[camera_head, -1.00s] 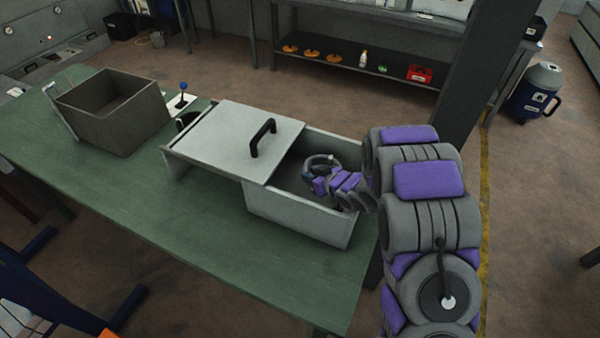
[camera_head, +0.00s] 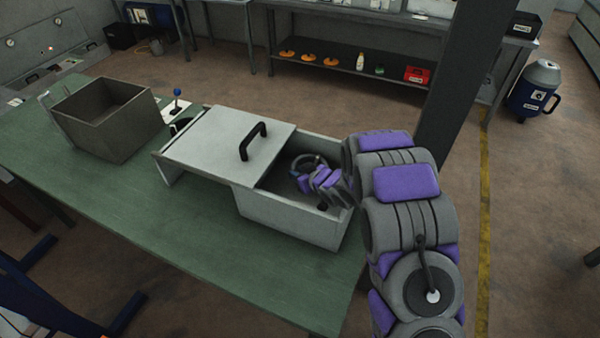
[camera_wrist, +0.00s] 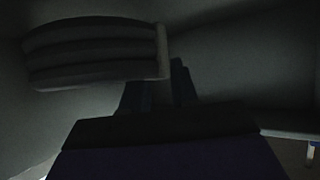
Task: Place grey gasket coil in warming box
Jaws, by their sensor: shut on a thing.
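The warming box (camera_head: 290,219) is a light grey box on the green table, with its lid (camera_head: 220,145) slid to the left and its right part open. The lid has a black handle. My gripper (camera_head: 308,172) reaches down into the open part from the right. It is shut on the grey gasket coil (camera_head: 308,161), a ring that shows just beyond my purple fingers. In the dark wrist view the coil (camera_wrist: 95,50) is a ribbed grey form at the upper left, in front of my fingertips. Whether the coil touches the box floor cannot be told.
An open dark grey box (camera_head: 110,118) stands at the table's left end. The green table (camera_head: 215,255) is clear in front of the warming box. A dark post rises behind my arm.

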